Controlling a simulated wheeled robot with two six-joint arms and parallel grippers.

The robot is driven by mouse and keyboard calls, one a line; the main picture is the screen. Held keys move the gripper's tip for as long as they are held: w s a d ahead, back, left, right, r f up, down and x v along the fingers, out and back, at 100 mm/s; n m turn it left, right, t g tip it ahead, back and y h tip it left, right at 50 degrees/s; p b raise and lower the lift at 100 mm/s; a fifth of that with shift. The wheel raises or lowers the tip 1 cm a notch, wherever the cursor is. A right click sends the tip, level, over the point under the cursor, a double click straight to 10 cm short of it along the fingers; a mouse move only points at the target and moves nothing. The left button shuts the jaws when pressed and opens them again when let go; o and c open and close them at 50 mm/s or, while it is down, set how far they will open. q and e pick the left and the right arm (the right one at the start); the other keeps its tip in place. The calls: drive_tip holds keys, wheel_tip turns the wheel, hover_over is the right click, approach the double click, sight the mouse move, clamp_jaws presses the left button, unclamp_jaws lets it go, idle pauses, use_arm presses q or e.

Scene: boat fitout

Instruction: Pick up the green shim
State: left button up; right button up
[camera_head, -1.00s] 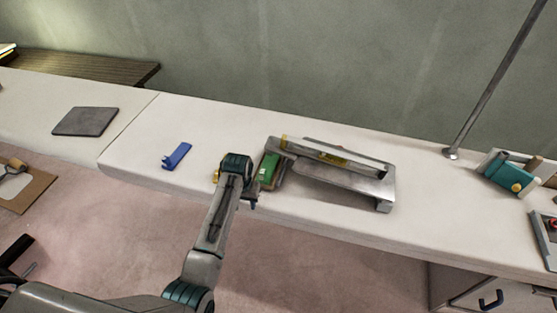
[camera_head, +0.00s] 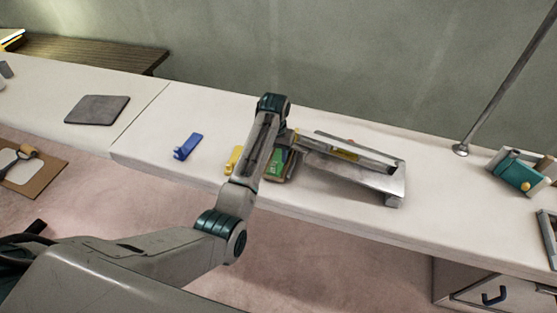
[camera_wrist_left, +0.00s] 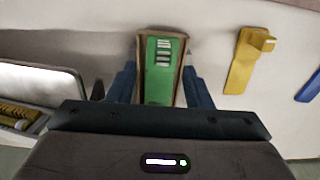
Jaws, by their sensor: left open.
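The green shim (camera_head: 277,163) lies in a shallow brown holder on the white bench, partly behind my left arm in the head view. In the left wrist view the green shim (camera_wrist_left: 158,82) lies lengthwise, with pale marks near its far end. My left gripper (camera_wrist_left: 160,72) is open, with one dark blue finger on each side of the holder. I cannot tell whether the fingers touch it. The gripper's fingers are hidden by the arm in the head view. My right gripper is not in view.
A yellow piece (camera_head: 233,160) and a blue piece (camera_head: 187,147) lie left of the shim. A metal frame device (camera_head: 350,168) stands close on its right. A grey mat (camera_head: 97,109), a pole (camera_head: 500,85) and a teal object (camera_head: 518,172) are farther off.

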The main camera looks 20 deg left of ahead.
sight(275, 163)
use_arm(q)
drive_tip(key=f, duration=0.1)
drive_tip(key=f+p, duration=0.1)
drive_tip(key=f, duration=0.2)
drive_tip(key=shift+w+a+f+p, duration=0.2)
drive_tip(key=shift+w+f+p, duration=0.1)
drive_tip(key=shift+f, duration=0.4)
clamp_jaws()
drive_tip(key=shift+r, duration=0.2)
